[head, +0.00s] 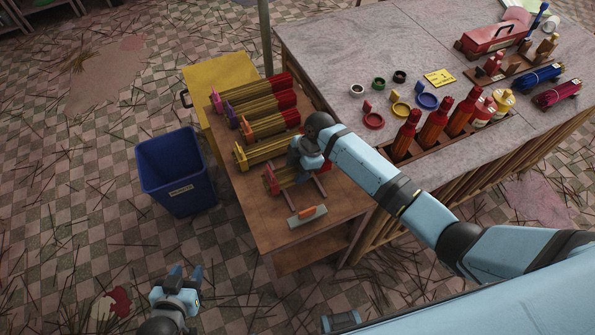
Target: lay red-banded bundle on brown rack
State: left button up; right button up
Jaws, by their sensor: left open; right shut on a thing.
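The red-banded bundle (283,177) is a short bunch of tan sticks with a red band at its left end. It lies level, nearest in a row of bundles at the brown rack (321,189). Thin brown rails of the rack show beside and below it. My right gripper (308,172) comes over its right part and is shut on it, hiding that end. I cannot tell whether the bundle touches the rails. My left gripper (186,274) is open and empty, low at the bottom left, away from the table.
Several red-ended bundles (262,104) lie behind, the yellow-banded one (262,151) closest. A grey plate with an orange block (307,214) lies in front. A blue bin (177,171) stands left on the floor.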

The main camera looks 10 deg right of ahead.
jog(key=shift+f, duration=0.85)
jog(key=shift+f, duration=0.1)
jog(key=o, duration=1)
jog(key=shift+o, duration=0.2)
jog(key=v, duration=1.2)
jog(key=shift+b, duration=0.4)
